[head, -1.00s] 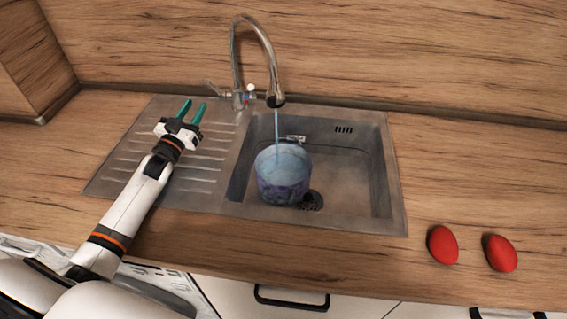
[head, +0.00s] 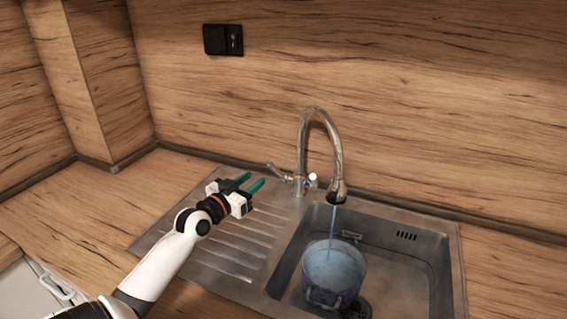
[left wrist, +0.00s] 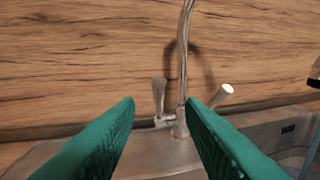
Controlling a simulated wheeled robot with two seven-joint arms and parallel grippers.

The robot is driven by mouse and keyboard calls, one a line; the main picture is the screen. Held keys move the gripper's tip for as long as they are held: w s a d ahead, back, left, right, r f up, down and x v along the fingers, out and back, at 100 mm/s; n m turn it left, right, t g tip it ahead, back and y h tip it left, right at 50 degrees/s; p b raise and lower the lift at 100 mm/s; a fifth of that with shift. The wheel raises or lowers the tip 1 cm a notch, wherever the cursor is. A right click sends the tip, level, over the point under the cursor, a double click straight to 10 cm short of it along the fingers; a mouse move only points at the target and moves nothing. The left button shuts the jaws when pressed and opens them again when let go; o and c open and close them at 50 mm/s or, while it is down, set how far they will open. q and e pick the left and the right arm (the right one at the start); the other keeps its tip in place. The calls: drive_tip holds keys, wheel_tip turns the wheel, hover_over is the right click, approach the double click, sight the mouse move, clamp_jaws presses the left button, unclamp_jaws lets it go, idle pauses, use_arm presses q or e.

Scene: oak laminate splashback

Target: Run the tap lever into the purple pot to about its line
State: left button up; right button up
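The purple pot (head: 332,277) stands in the sink basin below the spout. A thin stream of water (head: 345,224) falls from the tap (head: 303,150) into it, and pale blue water shows inside; I cannot make out its line. The tap lever (head: 276,170) sticks out to the left of the tap base; a lever also shows in the left wrist view (left wrist: 159,97). My left gripper (head: 250,184) is open and empty above the drainboard, close to the lever and apart from it. Its teal fingers spread wide in the left wrist view. My right gripper is not in view.
The steel sink's ribbed drainboard (head: 217,262) lies left of the basin. A black wall socket (head: 222,40) is on the wood splashback. The counter (head: 75,213) left of the sink is clear.

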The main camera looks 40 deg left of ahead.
sight(280, 172)
use_arm(q)
drive_tip(key=w, duration=0.3)
drive_tip(key=w+a+p, duration=0.1)
drive_tip(key=w, duration=0.7)
drive_tip(key=shift+w+a, duration=0.15)
drive_tip(key=shift+w, duration=0.05)
drive_tip(key=shift+c, duration=0.3)
clamp_jaws()
